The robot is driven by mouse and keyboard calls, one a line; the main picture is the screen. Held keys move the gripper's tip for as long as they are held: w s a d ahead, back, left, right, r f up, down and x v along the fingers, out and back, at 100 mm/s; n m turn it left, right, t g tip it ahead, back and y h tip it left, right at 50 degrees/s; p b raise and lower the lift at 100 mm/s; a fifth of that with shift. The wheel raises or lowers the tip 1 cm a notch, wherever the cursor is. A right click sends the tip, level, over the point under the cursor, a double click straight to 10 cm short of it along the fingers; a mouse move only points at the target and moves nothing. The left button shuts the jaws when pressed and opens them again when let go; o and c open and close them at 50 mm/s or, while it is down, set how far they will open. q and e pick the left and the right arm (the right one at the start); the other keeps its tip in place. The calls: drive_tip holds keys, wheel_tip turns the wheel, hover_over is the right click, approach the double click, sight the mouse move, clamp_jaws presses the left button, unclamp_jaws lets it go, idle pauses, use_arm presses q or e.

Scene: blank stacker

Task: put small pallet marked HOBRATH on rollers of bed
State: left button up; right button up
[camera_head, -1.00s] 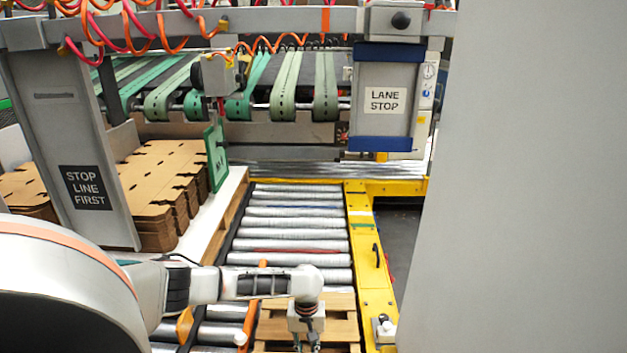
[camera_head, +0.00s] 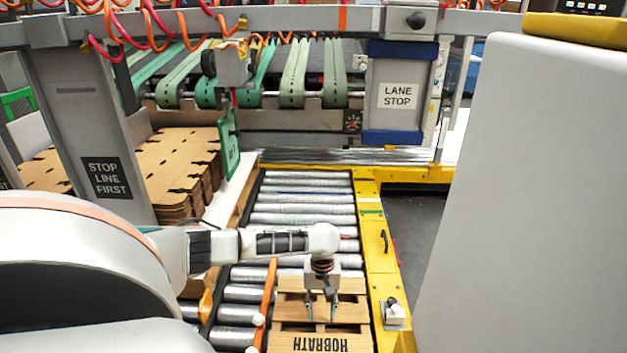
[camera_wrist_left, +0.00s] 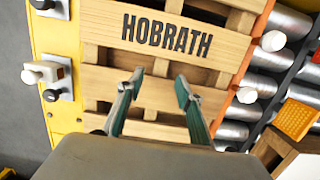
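The small wooden pallet (camera_head: 290,312) marked HOBRATH lies at the near end of the roller bed (camera_head: 300,218), between an orange guide rail and the yellow frame. Its near part is cut off by the picture edge. The wrist view shows the pallet (camera_wrist_left: 232,45) with its HOBRATH board close up. My left gripper (camera_head: 321,308) points down at the pallet. In the left wrist view the fingers of the gripper (camera_wrist_left: 160,78) are spread, with nothing held between them; I cannot tell whether the tips touch the slats. My right gripper is not in view.
The yellow frame (camera_head: 376,255) with a black handle borders the bed on the right. Stacked cardboard blanks (camera_head: 180,160) and a STOP LINE FIRST post (camera_head: 120,150) stand left. A large grey panel (camera_head: 530,200) fills the right. The rollers beyond the pallet are clear.

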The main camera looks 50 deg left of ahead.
sight(321, 324)
use_arm(q)
drive_tip(key=shift+a+r+p, duration=0.2)
drive_tip(key=shift+r+p, duration=0.3)
drive_tip(key=shift+r, duration=1.05)
drive_tip(key=shift+w, duration=0.1)
